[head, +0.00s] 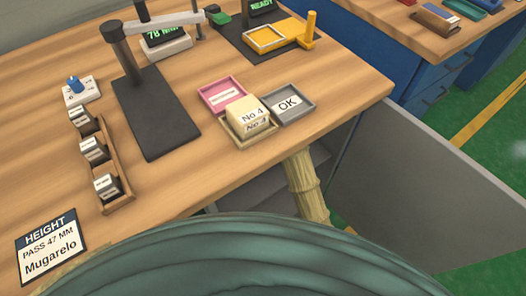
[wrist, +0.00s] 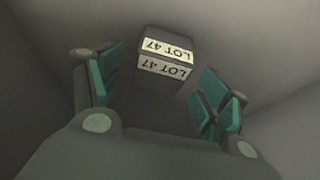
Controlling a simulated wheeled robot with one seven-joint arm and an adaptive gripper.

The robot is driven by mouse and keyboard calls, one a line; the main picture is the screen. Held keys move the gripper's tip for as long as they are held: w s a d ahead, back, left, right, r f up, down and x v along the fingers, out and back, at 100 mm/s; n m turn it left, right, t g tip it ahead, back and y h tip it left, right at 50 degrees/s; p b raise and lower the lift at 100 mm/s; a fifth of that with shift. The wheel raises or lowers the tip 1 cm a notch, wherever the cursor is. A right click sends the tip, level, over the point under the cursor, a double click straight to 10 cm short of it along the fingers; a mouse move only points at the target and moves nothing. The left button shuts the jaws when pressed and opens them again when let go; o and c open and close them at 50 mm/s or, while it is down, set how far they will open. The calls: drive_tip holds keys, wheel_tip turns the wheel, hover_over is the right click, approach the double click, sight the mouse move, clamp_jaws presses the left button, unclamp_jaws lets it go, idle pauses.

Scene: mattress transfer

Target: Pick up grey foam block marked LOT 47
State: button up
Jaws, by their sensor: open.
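The dark grey foam block marked LOT 47 (wrist: 167,58) shows in the wrist view, with a pale label on each of two faces. It sits on a plain grey surface. My gripper (wrist: 160,78) is open, with its teal-padded fingers spread to the left and right of the block's near side. Nothing is held between the fingers. The block appears to lie just beyond the fingertips; I cannot tell the exact gap. In the head view I cannot make out this block or my gripper.
In the head view, a wooden rack (head: 119,188) holds dark labelled blocks. A cream No 4 block (head: 246,116) sits in a beige tray beside a pink tray (head: 215,88) and a grey OK tray (head: 306,110). Grey panels (head: 420,150) stand below the table edge. Grey walls surround the wrist view.

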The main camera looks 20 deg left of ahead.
drive_tip(key=shift+x, duration=1.05)
drive_tip(key=shift+c, duration=0.4)
drive_tip(key=c, duration=0.9)
drive_tip(key=shift+r, duration=0.1)
drive_tip(key=shift+c, duration=0.2)
